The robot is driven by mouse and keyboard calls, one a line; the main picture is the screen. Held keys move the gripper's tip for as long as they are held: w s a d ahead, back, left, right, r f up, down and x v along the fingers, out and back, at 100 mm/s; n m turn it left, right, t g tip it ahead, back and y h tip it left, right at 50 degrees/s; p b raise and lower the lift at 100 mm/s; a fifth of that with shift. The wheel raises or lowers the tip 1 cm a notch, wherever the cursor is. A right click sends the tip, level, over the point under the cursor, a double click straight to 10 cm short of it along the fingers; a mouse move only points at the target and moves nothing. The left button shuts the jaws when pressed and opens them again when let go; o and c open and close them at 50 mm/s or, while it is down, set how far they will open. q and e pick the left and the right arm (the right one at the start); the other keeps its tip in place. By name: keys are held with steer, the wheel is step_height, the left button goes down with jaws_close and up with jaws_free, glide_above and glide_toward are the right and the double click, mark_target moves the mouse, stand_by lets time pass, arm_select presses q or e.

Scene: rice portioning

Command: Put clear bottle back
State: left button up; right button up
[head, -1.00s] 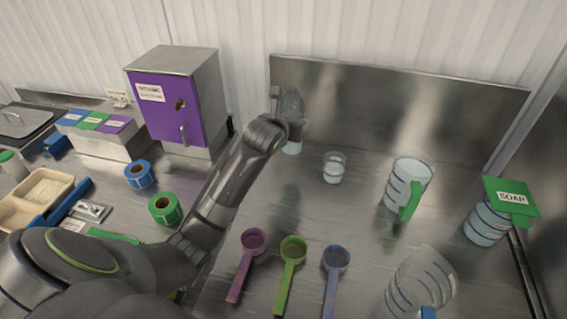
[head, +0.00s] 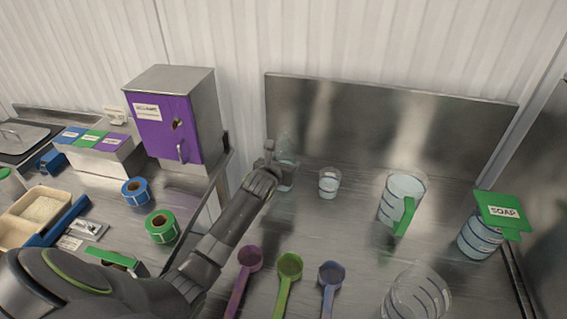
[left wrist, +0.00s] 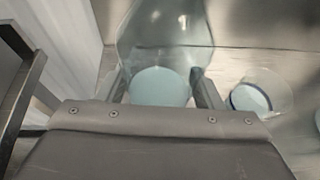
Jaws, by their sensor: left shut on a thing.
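The clear bottle (head: 287,150) is upright at the back of the steel counter, close to the metal backsplash, with pale liquid in its lower part. My left gripper (head: 270,158) is shut on it from the left. In the left wrist view the clear bottle (left wrist: 165,40) stands between the two fingers of my left gripper (left wrist: 160,88). Part of the bottle is hidden by the gripper in the head view. I cannot tell whether its base touches the counter. My right gripper is not in view.
A small cup (head: 329,184) stands just right of the bottle. A green-handled jug (head: 402,190), another jug (head: 416,296) and a soap container (head: 480,238) are further right. Three scoops (head: 289,268) lie in front. A purple cabinet (head: 170,125) stands left.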

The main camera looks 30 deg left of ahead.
arm_select(q)
steer(key=o, duration=1.2)
steer(key=shift+o, duration=0.2)
steer(key=b+v, duration=0.1)
steer(key=v, duration=1.1)
